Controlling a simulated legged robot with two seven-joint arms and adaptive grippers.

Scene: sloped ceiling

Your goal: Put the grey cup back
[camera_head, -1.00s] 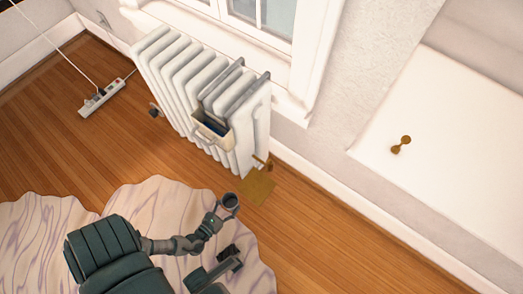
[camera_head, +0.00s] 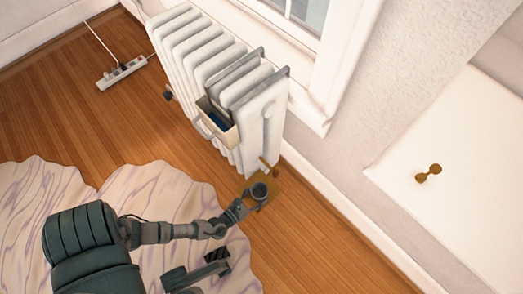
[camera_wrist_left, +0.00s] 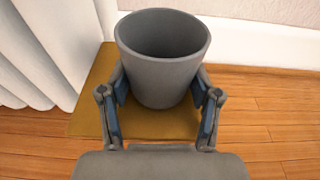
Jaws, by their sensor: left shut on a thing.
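The grey cup (camera_head: 259,191) is upright between the fingers of my left gripper (camera_head: 250,200), which is shut on it. In the left wrist view the grey cup (camera_wrist_left: 162,58) is empty, with the fingers of the left gripper (camera_wrist_left: 160,105) on both sides of it. A flat ochre-brown square mat (camera_wrist_left: 90,122) lies on the floor below and behind the cup. In the head view the mat (camera_head: 272,197) is partly hidden by the cup and gripper. I cannot tell whether the cup touches it.
A white radiator (camera_head: 228,85) with a hanging holder (camera_head: 217,122) stands just behind the mat. A power strip (camera_head: 122,73) lies on the wooden floor at the far left. A pale wavy rug (camera_head: 120,195) lies under my arm. A brown object (camera_head: 428,174) rests on the white surface at right.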

